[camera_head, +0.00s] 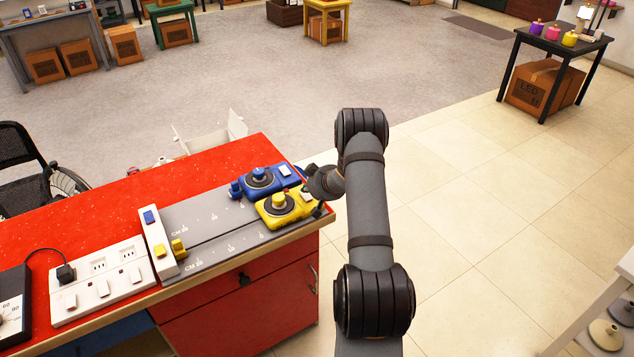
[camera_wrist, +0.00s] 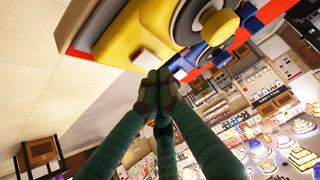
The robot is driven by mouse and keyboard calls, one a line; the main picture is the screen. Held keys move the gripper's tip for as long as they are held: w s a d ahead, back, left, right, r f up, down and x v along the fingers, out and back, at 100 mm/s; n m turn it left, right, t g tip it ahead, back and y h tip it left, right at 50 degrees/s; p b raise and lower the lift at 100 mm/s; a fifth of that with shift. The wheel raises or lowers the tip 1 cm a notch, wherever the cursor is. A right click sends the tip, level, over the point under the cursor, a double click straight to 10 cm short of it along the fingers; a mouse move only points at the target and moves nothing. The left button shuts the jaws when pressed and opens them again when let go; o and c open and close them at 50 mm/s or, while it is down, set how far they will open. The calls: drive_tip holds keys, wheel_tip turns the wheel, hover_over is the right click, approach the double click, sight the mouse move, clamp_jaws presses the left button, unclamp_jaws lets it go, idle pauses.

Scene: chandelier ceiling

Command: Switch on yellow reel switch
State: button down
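In the head view my arm's end partly hides the gripper.
A blue reel (camera_head: 262,181) stands just behind the yellow one on a grey slotted panel (camera_head: 208,221).

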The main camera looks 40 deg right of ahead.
sight(308, 200)
wheel_tip(308, 200, up, 3)
drive_tip(key=shift+s+r+p, duration=0.1)
drive_tip(key=shift+r+p, duration=0.05)
drive_tip(key=shift+p, duration=0.6)
drive_tip(key=shift+s+a+b, duration=0.1)
drive_tip(key=shift+s+b, duration=0.7)
drive_tip(key=shift+b, duration=0.25)
drive_tip(key=b+v, duration=0.1)
drive_tip(key=v, duration=0.7)
drive_tip(key=shift+s+f, duration=0.25)
drive_tip(key=shift+a, duration=0.15)
